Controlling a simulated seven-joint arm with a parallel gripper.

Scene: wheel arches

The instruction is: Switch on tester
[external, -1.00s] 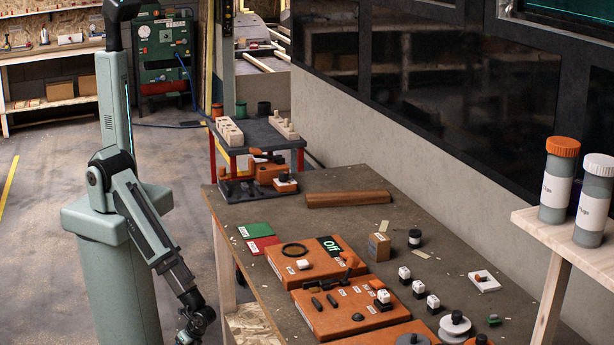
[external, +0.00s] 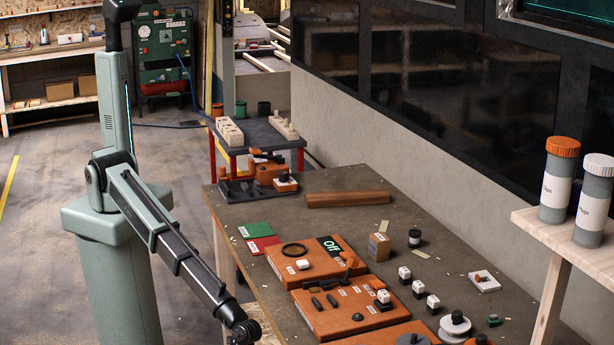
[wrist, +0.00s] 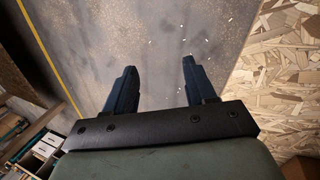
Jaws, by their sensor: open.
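The likely tester is an orange panel (external: 312,262) with a dark display reading "Off" (external: 331,248), lying on the workbench (external: 250,210). It carries a black ring (external: 294,250), a white block-shaped part (external: 302,264) and an orange lever-like part (external: 348,259). My gripper (external: 243,333) is low at the left of the bench's near edge, apart from the panel. In the wrist view my gripper (wrist: 158,80) is open and empty, with the floor beyond its fingers. The panel is not in the wrist view.
A second orange panel (external: 335,312) with black parts lies nearer on the bench. Small switches (external: 418,286), a cardboard box (external: 379,246) and a brown bar (external: 347,198) lie around. Chipboard (wrist: 275,70) is at the right in the wrist view.

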